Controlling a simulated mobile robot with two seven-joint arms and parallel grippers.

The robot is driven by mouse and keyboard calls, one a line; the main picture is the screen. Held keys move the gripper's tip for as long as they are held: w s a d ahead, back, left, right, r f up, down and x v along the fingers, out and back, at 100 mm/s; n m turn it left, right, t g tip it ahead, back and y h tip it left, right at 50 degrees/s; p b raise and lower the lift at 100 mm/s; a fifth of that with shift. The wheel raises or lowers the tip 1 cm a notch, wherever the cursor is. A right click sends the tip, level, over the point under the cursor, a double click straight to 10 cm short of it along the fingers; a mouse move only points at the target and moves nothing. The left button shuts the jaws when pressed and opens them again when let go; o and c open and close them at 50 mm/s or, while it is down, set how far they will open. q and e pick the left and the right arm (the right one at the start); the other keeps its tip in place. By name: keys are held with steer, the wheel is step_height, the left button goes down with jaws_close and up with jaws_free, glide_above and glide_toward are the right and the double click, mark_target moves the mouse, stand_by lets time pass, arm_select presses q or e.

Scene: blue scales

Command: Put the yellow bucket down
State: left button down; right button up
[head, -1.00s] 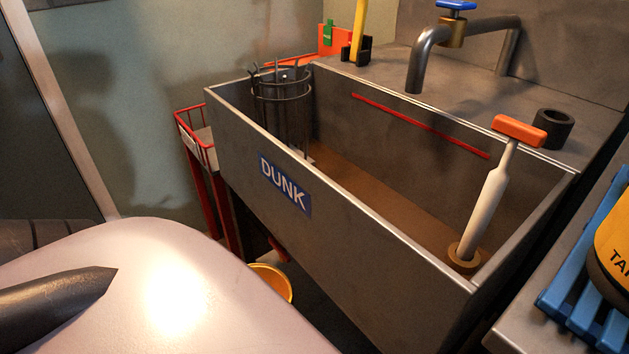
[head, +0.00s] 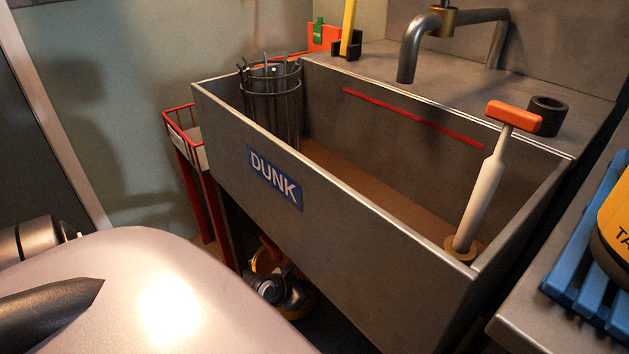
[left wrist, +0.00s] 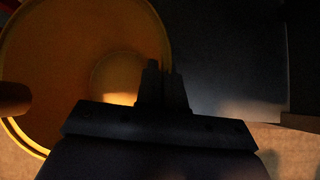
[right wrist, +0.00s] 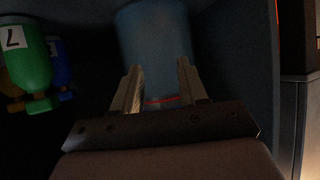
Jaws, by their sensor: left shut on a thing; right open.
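The yellow bucket (left wrist: 50,60) fills the left of the left wrist view, seen from above into its round mouth. My left gripper (left wrist: 163,75) is shut on its rim at the right side. In the head view my left gripper (head: 280,288) is low, beneath the front of the sink, and hides most of the bucket; only bits of yellow show around it. The floor shows beside the bucket, but I cannot tell whether the bucket touches it. My right gripper (right wrist: 158,85) is open, with nothing between its fingers.
The grey DUNK sink (head: 340,215) stands above the bucket. A red rack (head: 198,185) is at its left. A blue slatted mat (head: 590,240) lies on the right counter. A blue cylinder (right wrist: 155,40) and a green bottle (right wrist: 28,60) are ahead of my right gripper.

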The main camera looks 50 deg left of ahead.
arm_select(q)
steer(key=w, duration=0.1)
steer(key=w+f+b, duration=0.1)
steer(key=w, duration=0.1)
steer(key=shift+w+b, duration=0.25)
steer(key=shift+b, duration=0.05)
steer(key=shift+f, duration=0.25)
arm_select(e)
steer(key=shift+w+a+y, duration=0.25)
steer(key=shift+a+y, duration=0.15)
steer(key=shift+a, duration=0.3)
arm_select(q)
steer(key=shift+f, duration=0.15)
steer(key=c, duration=1.3)
jaws_free()
steer(key=shift+s, duration=0.1)
steer(key=shift+o, duration=0.2)
arm_select(e)
steer(key=shift+f, duration=0.1)
